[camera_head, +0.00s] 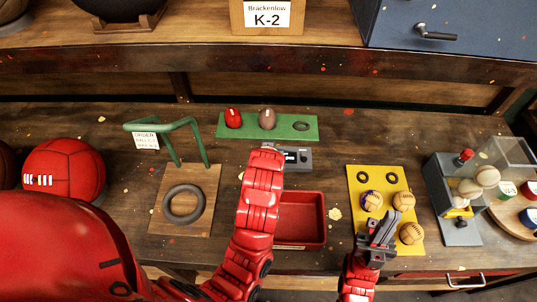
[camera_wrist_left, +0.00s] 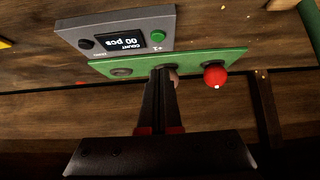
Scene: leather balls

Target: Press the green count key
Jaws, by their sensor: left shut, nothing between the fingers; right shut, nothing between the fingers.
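The grey counter box (camera_wrist_left: 115,32) shows upside down at the top of the left wrist view. Its display (camera_wrist_left: 120,42) reads "COUNT 00 pcs". The round green key (camera_wrist_left: 158,37) is at its right end, marked "+1", and a black key (camera_wrist_left: 86,44) is at its left. In the head view the counter box (camera_head: 298,158) is partly covered by my left arm, and the green key is hidden. My left gripper (camera_wrist_left: 165,72) is shut and empty, its tips appearing over the green mat, apart from the key in the picture. My right gripper (camera_head: 384,222) is shut and empty over the yellow mat.
The green mat (camera_head: 290,133) holds a red ball (camera_head: 233,118) and a brown ball (camera_head: 267,118) behind the counter. A red tray (camera_head: 316,200) is in front. The yellow mat (camera_head: 356,225) bears several balls. A green bent frame (camera_head: 203,148) stands left.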

